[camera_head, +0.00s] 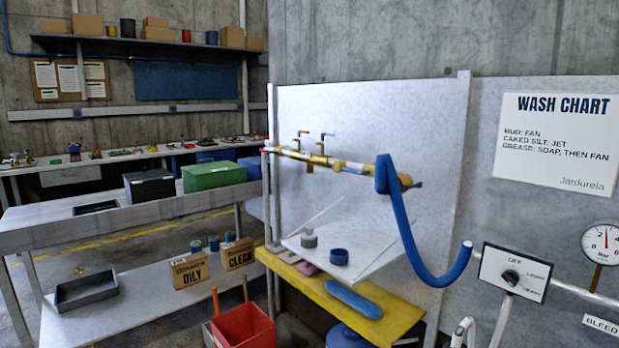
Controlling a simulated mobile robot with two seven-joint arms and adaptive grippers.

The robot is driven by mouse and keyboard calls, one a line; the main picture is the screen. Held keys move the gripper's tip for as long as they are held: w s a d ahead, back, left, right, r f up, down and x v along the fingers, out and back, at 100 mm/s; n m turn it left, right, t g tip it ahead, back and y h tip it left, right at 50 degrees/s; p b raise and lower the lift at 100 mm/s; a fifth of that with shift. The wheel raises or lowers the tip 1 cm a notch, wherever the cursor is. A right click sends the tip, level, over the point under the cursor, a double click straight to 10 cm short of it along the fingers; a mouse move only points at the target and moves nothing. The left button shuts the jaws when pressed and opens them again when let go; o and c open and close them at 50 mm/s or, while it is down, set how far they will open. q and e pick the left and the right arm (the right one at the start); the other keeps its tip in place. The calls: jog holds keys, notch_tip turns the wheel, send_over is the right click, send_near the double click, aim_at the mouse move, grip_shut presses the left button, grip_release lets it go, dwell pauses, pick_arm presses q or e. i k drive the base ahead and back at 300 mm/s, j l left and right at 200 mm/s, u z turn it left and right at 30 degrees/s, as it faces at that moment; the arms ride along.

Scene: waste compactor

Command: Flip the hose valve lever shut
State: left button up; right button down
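A brass pipe (340,164) runs along the upper part of the pale wash panel. Two small levers stand up from its left part: one with a red tip (303,132) and one with a blue tip (327,134). Both are small, and I cannot tell which is the hose valve lever or whether either is open or shut. A thick blue hose (408,230) loops over the pipe's right part, hangs down and rises to a pale pipe end at the right. Neither of my grippers shows in this view.
A selector box with a black knob (510,276) and a pressure gauge (603,241) stand at the right. A yellow bench (375,325) lies below the panel, and a red bucket (243,327) stands at its left. A grey table (120,224) fills the left.

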aim_at(346, 169)
jog(key=i+j+u, duration=0.15)
jog(key=i+u, duration=0.2)
jog(key=i, duration=0.15)
jog(key=i+u, duration=0.35)
jog(key=i, duration=0.2)
